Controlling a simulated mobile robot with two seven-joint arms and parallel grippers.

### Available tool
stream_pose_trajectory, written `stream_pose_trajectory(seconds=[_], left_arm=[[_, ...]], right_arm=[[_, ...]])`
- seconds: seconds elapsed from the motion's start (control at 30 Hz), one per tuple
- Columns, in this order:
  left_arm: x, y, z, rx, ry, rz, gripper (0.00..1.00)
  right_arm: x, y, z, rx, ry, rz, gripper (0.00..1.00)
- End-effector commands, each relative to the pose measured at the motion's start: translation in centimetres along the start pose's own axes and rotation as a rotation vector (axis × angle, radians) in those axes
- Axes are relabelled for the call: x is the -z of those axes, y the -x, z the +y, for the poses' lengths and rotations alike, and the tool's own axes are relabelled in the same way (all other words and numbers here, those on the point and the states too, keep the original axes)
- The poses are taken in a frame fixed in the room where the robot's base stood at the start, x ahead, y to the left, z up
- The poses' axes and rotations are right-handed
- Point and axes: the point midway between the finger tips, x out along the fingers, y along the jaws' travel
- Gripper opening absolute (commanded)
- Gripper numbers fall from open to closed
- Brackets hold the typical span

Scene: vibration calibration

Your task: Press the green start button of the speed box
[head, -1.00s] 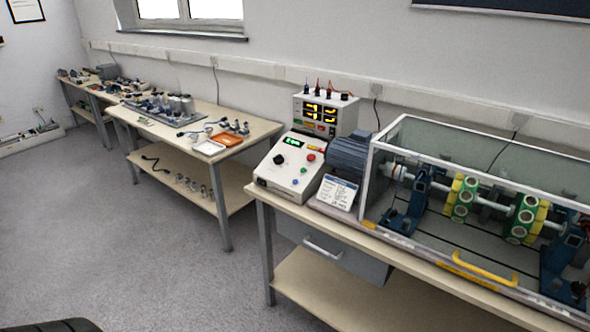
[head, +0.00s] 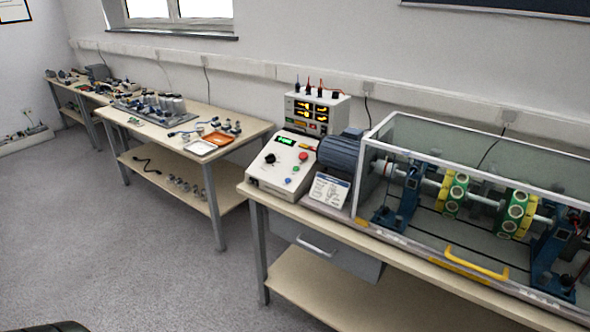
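The speed box (head: 262,176) is a white sloped box at the left end of the near bench. Its panel has a lit green display (head: 286,141), a black knob (head: 270,158), a red button (head: 303,156) and a blue button (head: 288,181). A small greenish button (head: 296,168) seems to sit between the red and the blue ones, but it is too small to be sure. Neither of my grippers is in view, and nothing covers the panel.
A blue-grey motor (head: 340,153) and a white card (head: 328,191) stand right of the box. A meter unit (head: 318,110) is behind it. A clear guard with a yellow handle (head: 477,262) covers the rotor rig. Floor (head: 130,260) is free at left.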

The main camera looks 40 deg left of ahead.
Motion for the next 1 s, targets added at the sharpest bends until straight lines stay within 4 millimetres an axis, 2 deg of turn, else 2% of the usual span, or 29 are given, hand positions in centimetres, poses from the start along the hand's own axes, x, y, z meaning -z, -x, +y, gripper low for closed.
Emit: stream_pose_trajectory(seconds=[0.03, 0.37, 1.0], left_arm=[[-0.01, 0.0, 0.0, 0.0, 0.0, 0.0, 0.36], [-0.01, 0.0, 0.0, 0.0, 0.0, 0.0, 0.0], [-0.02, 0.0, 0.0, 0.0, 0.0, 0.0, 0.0]], right_arm=[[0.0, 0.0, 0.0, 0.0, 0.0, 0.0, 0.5], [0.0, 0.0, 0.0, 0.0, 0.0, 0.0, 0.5], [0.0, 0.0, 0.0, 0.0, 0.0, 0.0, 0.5]])
